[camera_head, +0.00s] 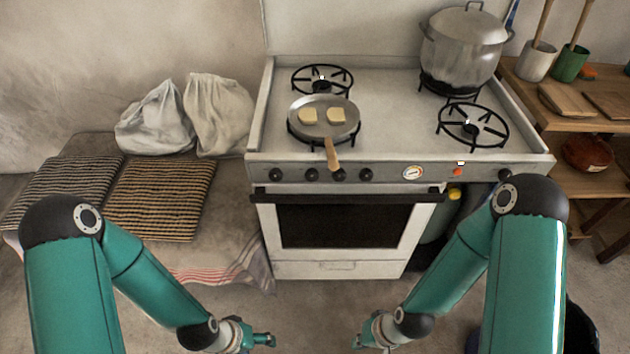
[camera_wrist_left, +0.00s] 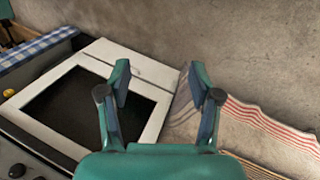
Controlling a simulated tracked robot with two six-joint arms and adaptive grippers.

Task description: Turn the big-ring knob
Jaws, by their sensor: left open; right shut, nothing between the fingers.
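The stove (camera_head: 385,90) has a front panel with a row of black knobs, one of them (camera_head: 339,175) below the pan handle, and another dark knob (camera_head: 504,174) at the far right. No marking shows which knob is the big-ring one. My left gripper (camera_head: 266,340) is open and empty, low in front of the oven and well apart from the knobs. Its spread fingers (camera_wrist_left: 159,82) show in the left wrist view, with a black knob (camera_wrist_left: 17,171) at the lower left. My right gripper (camera_head: 364,332) is shut and empty, also low before the oven.
A lidded pot (camera_head: 464,45) stands at the back right. A cushioned bench (camera_head: 160,200) is on the left, wooden shelves (camera_head: 590,120) on the right.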

